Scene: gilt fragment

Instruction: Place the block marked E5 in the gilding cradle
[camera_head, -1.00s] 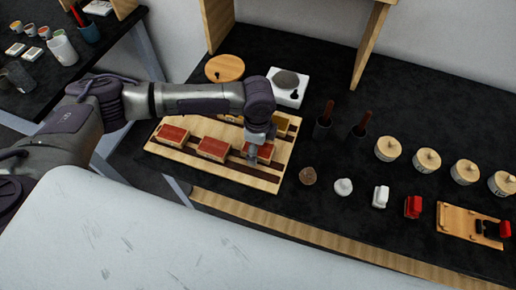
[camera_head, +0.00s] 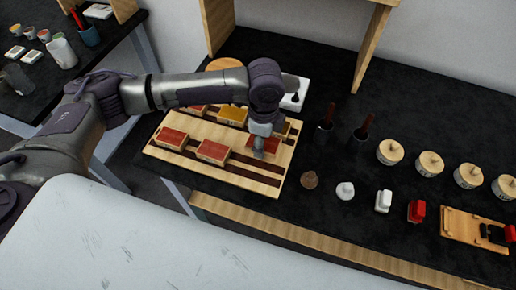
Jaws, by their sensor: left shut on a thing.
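A wooden rack (camera_head: 236,178) with dark slots holds several blocks with red or ochre tops. My left gripper (camera_head: 259,149) is at the rack's right part, shut on a red-topped block (camera_head: 270,146), which it partly covers. That block looks slightly raised, but I cannot tell if it is clear of the rack. Two more red-topped blocks, one at the middle (camera_head: 212,151) and one at the left (camera_head: 172,138), sit in the front row. The E5 mark is not readable. A wooden fixture (camera_head: 462,227) at the far right may be the gilding cradle. My right gripper is not in view.
A brown cone (camera_head: 309,180), a white knob-shaped piece (camera_head: 345,190), a white piece (camera_head: 383,201) and a red piece (camera_head: 416,211) stand right of the rack. Several lidded pots (camera_head: 390,152) and two dark cups (camera_head: 358,140) with handles stand behind. A white slab (camera_head: 295,96) lies behind the rack.

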